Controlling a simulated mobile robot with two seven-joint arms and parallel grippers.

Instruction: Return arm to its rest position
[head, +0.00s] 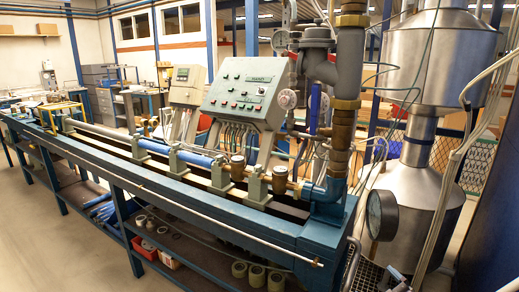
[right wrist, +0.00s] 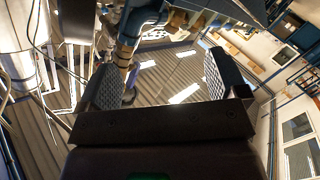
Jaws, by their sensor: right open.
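My right gripper (right wrist: 160,82) shows in the right wrist view, with its two dark, textured fingers spread wide apart. Nothing is held between the fingers. Past them I see a ribbed surface with bright light strips (right wrist: 185,93) and part of a pipe (right wrist: 127,52) near the left finger; I cannot tell how far off the pipe is. Neither of my arms shows in the head view. My left gripper is in neither view.
A long blue testbench (head: 210,200) crosses the head view. A large metal tank (head: 420,190) stands at right. Open floor (head: 45,235) lies at left.

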